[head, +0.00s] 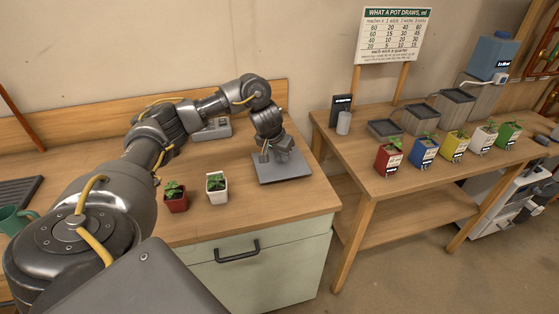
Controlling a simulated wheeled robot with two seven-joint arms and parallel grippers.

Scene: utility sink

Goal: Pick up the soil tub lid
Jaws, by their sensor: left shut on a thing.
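The soil tub lid appears to be the flat grey square plate (292,172) near the right end of the wooden bench. My left arm reaches over the bench from the left. My left gripper (274,152) points down over the plate's middle and is shut on it, probably by a handle that the fingers hide. I cannot tell whether the plate rests on the bench or is slightly above it. No open soil tub is clearly visible. My right gripper is not in view.
A red pot (177,202) and a white pot (217,194) with seedlings stand left of the plate. A grey device (214,130) sits behind my arm. A green mug (12,219) is far left. A second table (385,195) at right holds several coloured pots, trays and a sign (394,36).

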